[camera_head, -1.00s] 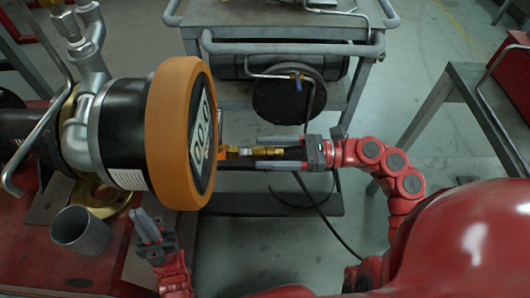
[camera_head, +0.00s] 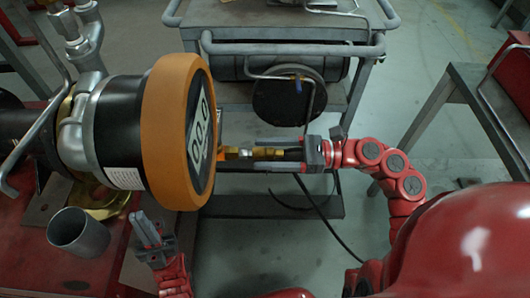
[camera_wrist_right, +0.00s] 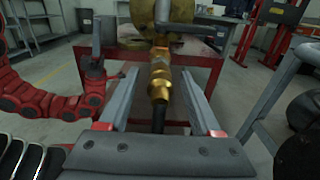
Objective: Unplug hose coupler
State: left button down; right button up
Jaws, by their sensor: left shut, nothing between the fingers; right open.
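A metal cup (camera_head: 78,232) stands on the red table (camera_head: 40,270) at the left. A grey cart (camera_head: 290,48) with a dark cylinder stands behind the coupler. A black hose (camera_head: 322,215) hangs below my right gripper. A grey metal frame (camera_head: 440,110) stands at the right.

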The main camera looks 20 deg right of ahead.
dwell(0.7)
jog(key=shift+b, duration=0.45)
grip_shut()
dwell(1.2)
jog(key=b+v, duration=0.2)
jog(key=v, duration=0.4)
dwell(1.1)
jog(key=shift+r, duration=0.1)
